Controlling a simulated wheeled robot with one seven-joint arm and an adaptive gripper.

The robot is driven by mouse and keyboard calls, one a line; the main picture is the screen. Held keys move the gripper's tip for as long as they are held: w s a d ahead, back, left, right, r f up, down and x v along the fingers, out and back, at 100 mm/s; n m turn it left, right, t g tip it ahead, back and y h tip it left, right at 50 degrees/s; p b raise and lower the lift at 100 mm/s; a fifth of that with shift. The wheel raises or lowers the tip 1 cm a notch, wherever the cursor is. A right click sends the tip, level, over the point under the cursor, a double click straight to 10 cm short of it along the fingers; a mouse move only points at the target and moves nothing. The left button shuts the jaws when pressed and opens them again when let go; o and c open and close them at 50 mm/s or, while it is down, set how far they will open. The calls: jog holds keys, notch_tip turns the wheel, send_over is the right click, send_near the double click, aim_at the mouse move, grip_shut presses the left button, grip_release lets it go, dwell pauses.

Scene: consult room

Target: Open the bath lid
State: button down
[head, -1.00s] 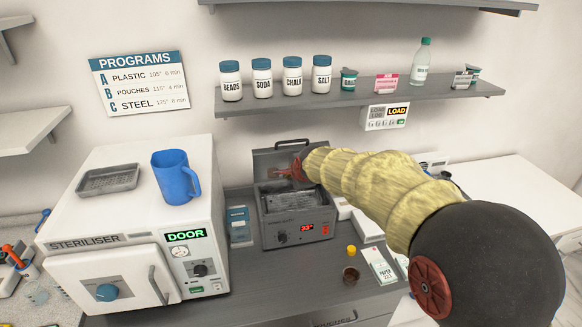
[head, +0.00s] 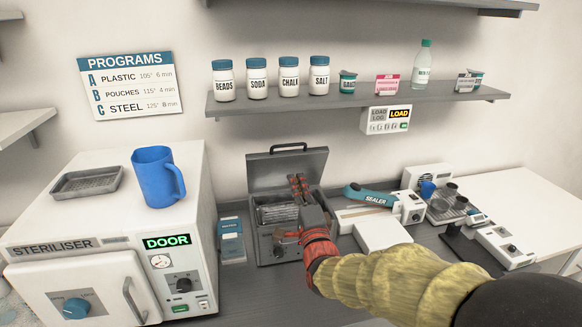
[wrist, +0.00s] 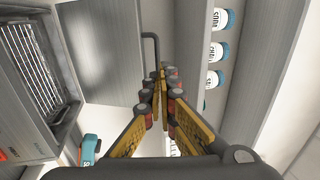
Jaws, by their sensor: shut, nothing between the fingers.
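The bath (head: 268,240) is a grey metal box on the counter, right of the steriliser. Its lid (head: 268,172) stands upright at the back, raised off the tub, with a dark handle (head: 289,147) on its top edge. The lid (wrist: 97,45) and handle (wrist: 150,45) also show in the wrist view. A wire basket (head: 275,213) sits inside the open tub. My gripper (head: 296,181) is shut and empty, in front of the lid's right part and above the tub. In the wrist view my gripper (wrist: 162,75) has its fingertips together beside the handle. Whether they touch the lid is unclear.
The steriliser (head: 105,225) stands at left with a blue mug (head: 157,178) and a tray (head: 87,181) on top. A sealer (head: 375,197) stands at right. A shelf of jars (head: 350,97) hangs above, behind the lid.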

jog(key=b+x, duration=0.1)
jog(key=x, duration=1.2)
jog(key=shift+w+a, duration=0.1)
jog(key=shift+w, duration=0.15)
jog(key=w+a+r+g+h+p, duration=0.1)
jog(key=w+a+r+g+p, duration=0.2)
jog(key=w+p, duration=0.9)
jog(key=shift+a+r+g+h+p, duration=0.2)
jog(key=shift+g+h+p, duration=0.1)
jog(key=shift+g+p, duration=1.2)
jog(key=shift+f, duration=0.1)
